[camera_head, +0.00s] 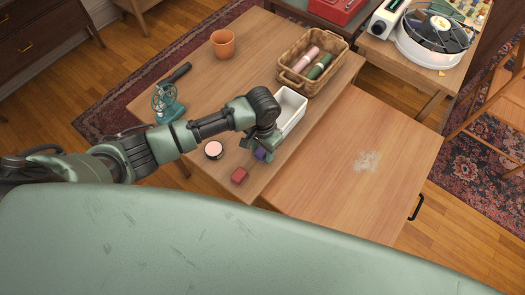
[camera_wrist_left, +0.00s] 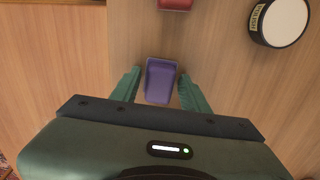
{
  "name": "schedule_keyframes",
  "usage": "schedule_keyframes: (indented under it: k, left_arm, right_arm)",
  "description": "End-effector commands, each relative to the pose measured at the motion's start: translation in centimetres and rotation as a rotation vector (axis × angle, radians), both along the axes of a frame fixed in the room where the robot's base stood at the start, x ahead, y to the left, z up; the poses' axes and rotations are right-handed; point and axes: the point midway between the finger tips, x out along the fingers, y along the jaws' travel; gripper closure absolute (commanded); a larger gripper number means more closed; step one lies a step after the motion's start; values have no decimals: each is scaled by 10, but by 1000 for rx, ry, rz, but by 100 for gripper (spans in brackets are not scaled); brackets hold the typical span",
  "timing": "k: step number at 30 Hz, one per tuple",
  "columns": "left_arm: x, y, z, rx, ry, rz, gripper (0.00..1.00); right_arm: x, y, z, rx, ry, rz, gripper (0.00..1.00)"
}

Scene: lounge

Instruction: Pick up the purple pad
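The purple pad (camera_head: 261,155) lies on the wooden table, partly covered by my left gripper in the head view. In the left wrist view the purple pad (camera_wrist_left: 160,80) is a small block with a paler rim, lying between the two green fingers. My left gripper (camera_wrist_left: 158,88) is open above it, with a gap between the pad and each finger. In the head view my left gripper (camera_head: 259,152) points down near the table's front edge. My right gripper is not in view.
A red block (camera_head: 239,175) and a round pink-topped tin (camera_head: 213,150) lie close by. A white tray (camera_head: 291,110) stands just behind the gripper. A wicker basket (camera_head: 283,77), an orange pot (camera_head: 223,44) and a small green fan (camera_head: 168,103) stand farther off.

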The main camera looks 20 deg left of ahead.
Motion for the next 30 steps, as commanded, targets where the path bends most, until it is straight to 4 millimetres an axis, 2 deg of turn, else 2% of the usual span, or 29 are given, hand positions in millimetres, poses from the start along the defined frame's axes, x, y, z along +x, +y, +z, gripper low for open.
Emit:
schedule_keyframes:
  k: [1, 4, 12, 17, 23, 30]
  left_arm:
    - [0, 0, 0, 0, 0, 0, 72]
    - [0, 0, 0, 0, 0, 0, 99]
    - [0, 0, 1, 0, 0, 0, 100]
    - [1, 0, 9, -2, -1, -1, 100]
    - [1, -1, 41, -2, -5, -1, 100]
    - [2, -1, 110, -3, -7, -1, 100]
  right_arm:
    - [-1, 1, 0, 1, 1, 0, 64]
    - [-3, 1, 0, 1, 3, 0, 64]
    - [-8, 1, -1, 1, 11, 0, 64]
    - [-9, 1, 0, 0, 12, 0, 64]
    - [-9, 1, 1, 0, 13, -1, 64]
    - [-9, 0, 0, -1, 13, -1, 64]
